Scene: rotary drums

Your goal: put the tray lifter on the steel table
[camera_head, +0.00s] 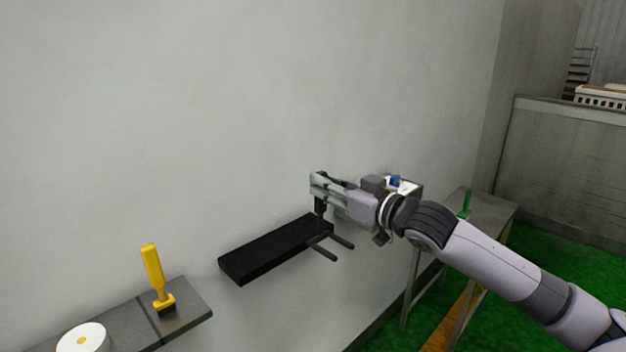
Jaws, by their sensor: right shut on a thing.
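The tray lifter (320,233) is a dark tool with an upright stem and two thin prongs at its lower end. My right gripper (318,187) is shut on the top of its stem and holds it upright, in front of the right end of a black wall shelf. I cannot tell whether the lifter touches the shelf. The steel table (491,209) is grey with thin legs and stands at the right against the wall, partly hidden by my right arm. My left gripper is not in view.
The black shelf (272,252) looks otherwise empty. At lower left a grey shelf (192,311) bears a yellow-handled tool (153,270) and a white round thing (82,339). A green object (466,203) stands on the steel table. The floor is green.

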